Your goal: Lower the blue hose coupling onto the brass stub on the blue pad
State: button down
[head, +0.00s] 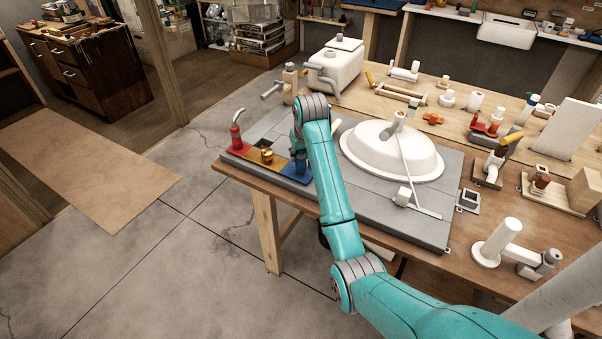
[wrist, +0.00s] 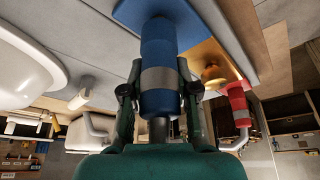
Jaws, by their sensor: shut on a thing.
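The blue hose coupling (wrist: 158,45) is a blue cylinder with a grey band. In the wrist view, my gripper (wrist: 159,92) has one finger on each side of it and is shut on it. The coupling's far end is over the blue pad (wrist: 222,30) and seems close to it or touching; I cannot tell which. The brass stub on that pad is hidden. In the head view, my gripper (head: 302,150) is at the right end of the coloured strip, above the blue pad (head: 288,178), and the coupling (head: 300,166) shows below it, partly covered by my arm.
A yellow pad with a brass fitting (head: 267,155) lies left of the blue pad. A red coupling with a hose (head: 236,138) stands beyond it. A white basin (head: 385,158) stands on the grey board to the right.

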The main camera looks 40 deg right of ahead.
jog(key=shift+f, duration=0.9)
dwell(1.0)
jog(key=c, duration=0.8)
grip_release()
jog(key=v, duration=0.7)
jog(key=shift+s+r, duration=0.1)
jog(key=shift+r, duration=0.1)
jog(key=shift+s, duration=0.1)
